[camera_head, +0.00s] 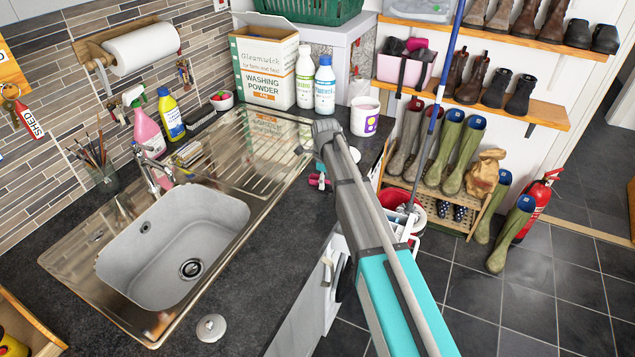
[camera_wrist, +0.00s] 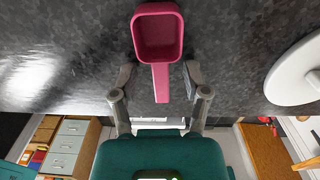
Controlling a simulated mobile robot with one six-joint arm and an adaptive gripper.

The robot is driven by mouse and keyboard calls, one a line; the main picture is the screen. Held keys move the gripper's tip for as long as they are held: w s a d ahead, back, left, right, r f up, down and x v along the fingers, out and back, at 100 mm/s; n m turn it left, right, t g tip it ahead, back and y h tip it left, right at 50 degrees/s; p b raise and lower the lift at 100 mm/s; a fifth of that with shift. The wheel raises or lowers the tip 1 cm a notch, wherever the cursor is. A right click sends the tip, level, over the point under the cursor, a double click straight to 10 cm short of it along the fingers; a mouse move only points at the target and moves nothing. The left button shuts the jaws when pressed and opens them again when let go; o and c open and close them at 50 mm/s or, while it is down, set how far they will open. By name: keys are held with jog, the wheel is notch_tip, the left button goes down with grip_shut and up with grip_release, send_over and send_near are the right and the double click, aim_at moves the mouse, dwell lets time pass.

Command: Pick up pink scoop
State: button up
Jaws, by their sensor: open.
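The pink scoop (camera_wrist: 158,36) lies on the dark worktop (camera_wrist: 75,60) in the wrist view, its square bowl away from my gripper and its handle pointing toward it. My gripper (camera_wrist: 160,76) is open, with one finger on each side of the handle and a gap on both sides. In the head view the scoop (camera_head: 318,182) is a small pink patch near the worktop edge, partly hidden. My arm covers much of the area beside it, and the fingers are hard to make out there.
A white round lid (camera_wrist: 296,75) lies right of the scoop in the wrist view. A white tub (camera_head: 364,117), bottles (camera_head: 325,85) and a washing powder box (camera_head: 265,68) stand farther back. The sink (camera_head: 180,245) is at the left. Boots (camera_head: 465,150) stand on the rack.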

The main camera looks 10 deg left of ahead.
grip_shut()
jog(key=shift+r, duration=0.1)
dwell(0.4)
notch_tip(320, 180, up, 2)
jog(key=p, duration=0.2)
jog(key=shift+r+p, duration=0.25)
jog(key=shift+p, duration=0.15)
jog(key=s+d+r+p, duration=0.2)
jog(key=s+r+p, duration=0.3)
jog(key=s, duration=0.1)
jog(key=s+d+r+p, duration=0.3)
jog(key=s+r+p, duration=0.2)
jog(key=s, duration=0.1)
jog(key=shift+s+d+r, duration=0.15)
jog(key=shift+s+d, duration=0.2)
jog(key=shift+s, duration=0.05)
